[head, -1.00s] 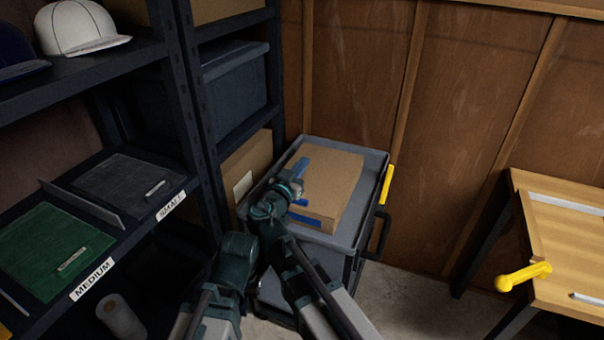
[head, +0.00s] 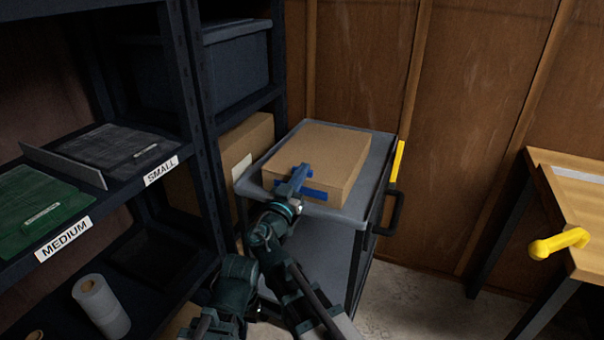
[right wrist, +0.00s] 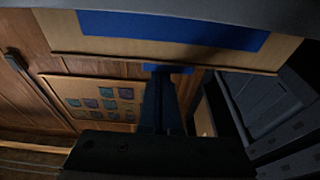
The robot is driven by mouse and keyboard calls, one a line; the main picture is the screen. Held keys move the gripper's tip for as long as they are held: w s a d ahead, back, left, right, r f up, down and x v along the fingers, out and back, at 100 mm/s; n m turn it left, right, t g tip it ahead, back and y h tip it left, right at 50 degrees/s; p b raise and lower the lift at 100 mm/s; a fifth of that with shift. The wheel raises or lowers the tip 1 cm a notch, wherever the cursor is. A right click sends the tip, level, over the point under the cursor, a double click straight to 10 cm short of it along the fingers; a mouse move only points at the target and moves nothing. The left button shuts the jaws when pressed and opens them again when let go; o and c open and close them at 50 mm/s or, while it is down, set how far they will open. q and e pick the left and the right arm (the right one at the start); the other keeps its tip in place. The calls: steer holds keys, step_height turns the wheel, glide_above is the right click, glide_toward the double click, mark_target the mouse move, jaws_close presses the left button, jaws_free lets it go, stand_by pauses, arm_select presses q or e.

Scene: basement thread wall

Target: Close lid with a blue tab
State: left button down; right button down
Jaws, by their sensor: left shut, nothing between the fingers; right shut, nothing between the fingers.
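The cardboard box (head: 320,152) sits on the grey cart top with its lid lying flat, as far as I can see. Its blue tab (head: 318,194) shows on the front face, partly behind my grippers. In the right wrist view a wide blue strip (right wrist: 175,30) crosses brown cardboard close to the camera. My left gripper (head: 286,189) and my right gripper (head: 302,174) are close together at the box's front edge and overlap in the head view. Both are shut and empty. The right fingers (right wrist: 163,85) point toward the cardboard edge. Whether they touch is unclear.
The cart (head: 376,185) has a yellow strip (head: 397,160) and black handle at right. A dark shelf (head: 205,120) stands close at left. Floor between is clear.

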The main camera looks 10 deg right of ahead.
arm_select(q)
steer(key=shift+f, duration=0.35)
arm_select(e)
steer(key=shift+s+f, duration=0.15)
steer(key=shift+f, duration=0.3)
